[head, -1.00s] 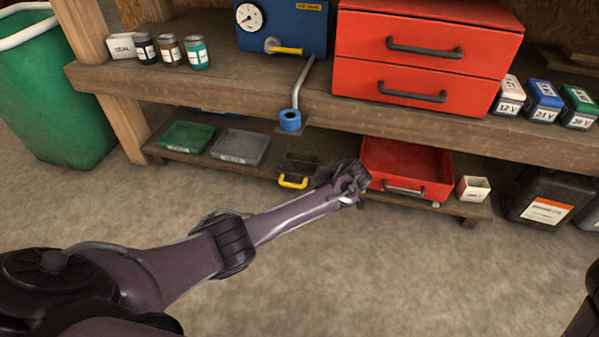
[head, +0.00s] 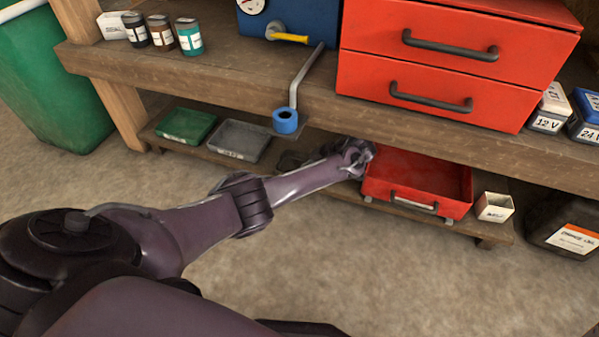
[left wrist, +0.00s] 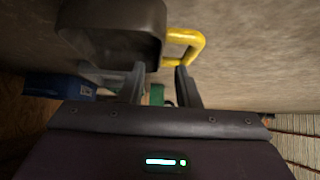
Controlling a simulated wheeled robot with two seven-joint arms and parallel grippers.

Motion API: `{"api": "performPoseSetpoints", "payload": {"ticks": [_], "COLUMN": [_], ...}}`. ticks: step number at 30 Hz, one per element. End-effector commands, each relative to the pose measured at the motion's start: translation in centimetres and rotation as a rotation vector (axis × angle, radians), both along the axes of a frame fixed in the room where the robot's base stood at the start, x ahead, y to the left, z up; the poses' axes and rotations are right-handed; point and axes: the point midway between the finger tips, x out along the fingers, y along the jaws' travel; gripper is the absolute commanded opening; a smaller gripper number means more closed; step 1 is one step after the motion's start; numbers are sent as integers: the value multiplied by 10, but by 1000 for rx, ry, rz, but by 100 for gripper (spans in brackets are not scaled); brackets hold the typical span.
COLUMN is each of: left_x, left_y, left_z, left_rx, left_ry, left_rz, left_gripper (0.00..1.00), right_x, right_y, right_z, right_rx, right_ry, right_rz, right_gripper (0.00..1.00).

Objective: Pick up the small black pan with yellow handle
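The small black pan with its yellow handle (left wrist: 188,45) shows in the left wrist view, with its dark body (left wrist: 112,28) at the top. In the head view only a dark bit of the pan (head: 290,160) shows on the lower shelf; my left forearm hides the rest, handle included. My left gripper (left wrist: 161,75) is open, with its fingers apart. One fingertip is by the pan body and the other by the handle; I cannot tell whether they touch. In the head view the left gripper (head: 358,155) is by the red tray. My right gripper is not in view.
The lower shelf holds a green tray (head: 186,127), a grey tray (head: 238,140), a red tray (head: 430,180) and a small white box (head: 494,207). The upper shelf (head: 230,92) overhangs them. A blue ring on a bent grey bar (head: 294,85) is at its front edge.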

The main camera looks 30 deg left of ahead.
Motion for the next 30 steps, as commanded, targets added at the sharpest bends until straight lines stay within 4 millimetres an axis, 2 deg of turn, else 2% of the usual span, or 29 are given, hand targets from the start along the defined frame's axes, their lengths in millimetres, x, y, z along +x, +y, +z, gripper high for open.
{"api": "performPoseSetpoints", "payload": {"ticks": [1, 5, 15, 22, 23, 27, 30], "left_x": [-1, -3, -10, -10, -10, -10, -10], "left_y": [4, 8, 37, 39, 39, 39, 38], "left_z": [-6, -9, -43, -41, -41, -40, -40], "left_rx": [1, 2, 2, 0, 0, 0, -1], "left_ry": [1, 3, 2, 1, 1, 1, 0], "left_rz": [1, 1, 1, -1, -1, -1, -1], "left_gripper": [29, 29, 29, 29, 28, 9, 0], "right_x": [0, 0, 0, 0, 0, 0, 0], "right_y": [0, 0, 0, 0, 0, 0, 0], "right_z": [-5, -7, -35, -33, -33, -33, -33], "right_rx": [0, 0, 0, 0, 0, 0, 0], "right_ry": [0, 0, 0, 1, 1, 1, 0], "right_rz": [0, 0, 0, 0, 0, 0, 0], "right_gripper": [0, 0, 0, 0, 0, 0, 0]}}
